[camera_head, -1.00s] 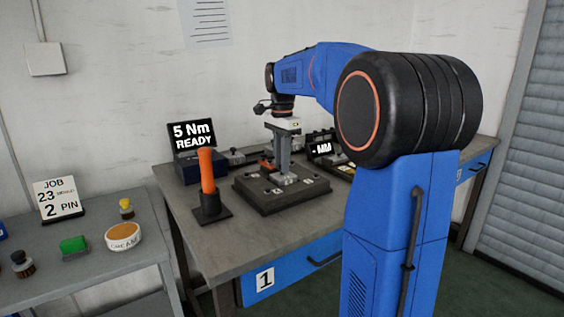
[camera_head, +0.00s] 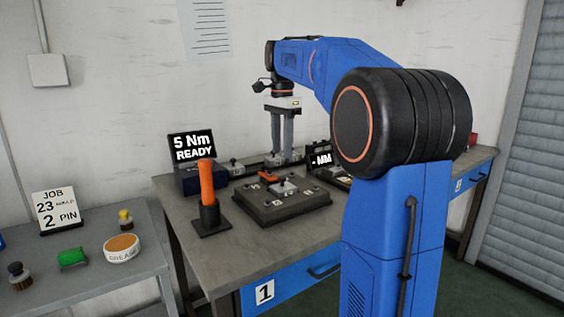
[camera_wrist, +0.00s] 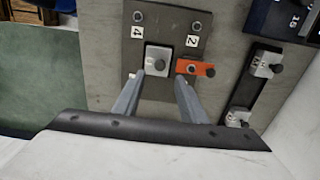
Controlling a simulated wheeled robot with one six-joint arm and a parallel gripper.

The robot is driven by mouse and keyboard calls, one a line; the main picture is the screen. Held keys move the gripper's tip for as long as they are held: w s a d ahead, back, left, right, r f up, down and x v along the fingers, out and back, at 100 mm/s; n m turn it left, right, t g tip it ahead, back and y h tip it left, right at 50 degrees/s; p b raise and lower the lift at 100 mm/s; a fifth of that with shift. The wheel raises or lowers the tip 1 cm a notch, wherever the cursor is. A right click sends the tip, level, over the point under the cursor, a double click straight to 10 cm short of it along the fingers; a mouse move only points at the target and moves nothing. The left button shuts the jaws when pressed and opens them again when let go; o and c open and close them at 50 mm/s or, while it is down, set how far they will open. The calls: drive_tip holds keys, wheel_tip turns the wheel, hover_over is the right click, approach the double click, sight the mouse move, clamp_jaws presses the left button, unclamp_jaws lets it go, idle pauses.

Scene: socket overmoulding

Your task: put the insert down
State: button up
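A small light-grey insert with a dark round knob (camera_head: 285,187) sits in the middle of the dark fixture plate (camera_head: 260,209). The insert also shows in the wrist view (camera_wrist: 156,58), next to an orange piece (camera_wrist: 195,68); that orange piece is at the plate's back edge in the head view (camera_head: 267,175). My gripper (camera_head: 281,152) is above and behind the plate, apart from the insert. In the wrist view my gripper's two fingers (camera_wrist: 160,77) stand apart with nothing held between them.
A black rack (camera_wrist: 242,92) with grey knobbed pieces lies beside the plate. An orange-handled tool (camera_head: 206,178) stands in a holder left of the plate. Display boxes reading "5 Nm READY" (camera_head: 191,147) and another (camera_head: 320,160) stand behind.

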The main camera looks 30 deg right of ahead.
wheel_tip(320, 180, up, 3)
drive_tip(key=shift+r, duration=0.15)
idle(0.6)
